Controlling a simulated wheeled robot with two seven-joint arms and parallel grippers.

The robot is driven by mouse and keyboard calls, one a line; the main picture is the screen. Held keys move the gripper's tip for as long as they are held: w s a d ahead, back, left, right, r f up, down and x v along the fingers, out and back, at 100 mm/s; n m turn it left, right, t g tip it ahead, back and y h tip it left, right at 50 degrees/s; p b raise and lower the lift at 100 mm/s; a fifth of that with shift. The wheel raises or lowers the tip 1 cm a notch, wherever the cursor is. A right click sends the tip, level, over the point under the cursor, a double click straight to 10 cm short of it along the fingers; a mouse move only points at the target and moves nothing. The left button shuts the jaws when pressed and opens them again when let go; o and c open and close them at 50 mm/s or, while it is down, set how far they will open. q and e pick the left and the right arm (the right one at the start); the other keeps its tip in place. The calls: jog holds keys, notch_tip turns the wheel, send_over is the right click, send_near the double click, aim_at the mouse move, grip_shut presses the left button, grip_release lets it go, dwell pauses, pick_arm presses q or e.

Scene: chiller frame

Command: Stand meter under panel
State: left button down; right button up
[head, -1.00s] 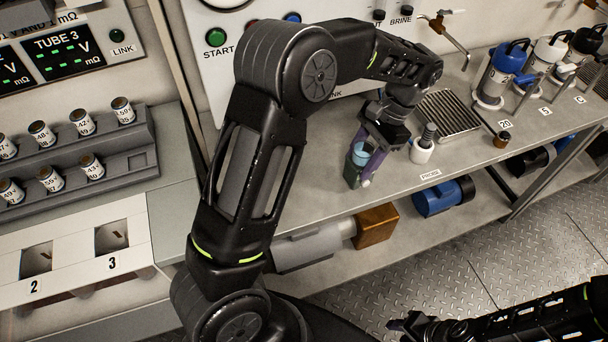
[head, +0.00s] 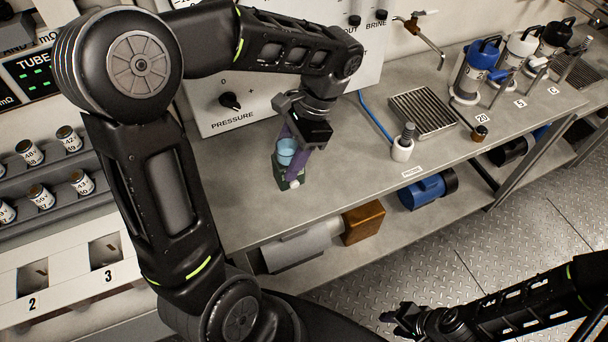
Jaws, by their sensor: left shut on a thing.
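The meter looks to be the small dark green box with a light blue round top (head: 287,148) at the front of the steel bench, below the pressure knob of the white panel (head: 262,88). My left gripper (head: 290,157) is shut on it, with purple fingers on its sides. The meter is roughly upright; I cannot tell whether its base touches the bench. My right gripper (head: 397,318) is low at the bottom right, over the floor and away from the bench; its jaws are too dark to read.
A white probe holder (head: 402,149), a drain grate (head: 424,111) and a blue hose (head: 375,118) lie right of the meter. Several bottles (head: 476,72) stand farther right. A rack of tubes (head: 60,196) is at left. The bench front between is clear.

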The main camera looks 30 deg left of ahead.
pick_arm(q)
jog(key=shift+f, duration=0.1)
jog(key=shift+f+b, duration=0.4)
jog(key=shift+b, duration=0.05)
notch_tip(320, 180, down, 3)
jog(key=b, duration=0.2)
jog(key=shift+r+b, duration=0.15)
jog(key=shift+b, duration=0.15)
notch_tip(320, 180, down, 2)
jog(key=shift+p, duration=0.6)
jog(key=shift+f, duration=0.3)
notch_tip(320, 180, down, 4)
jog(key=shift+r, duration=0.25)
jog(key=shift+f, duration=0.1)
jog(key=shift+f, duration=0.1)
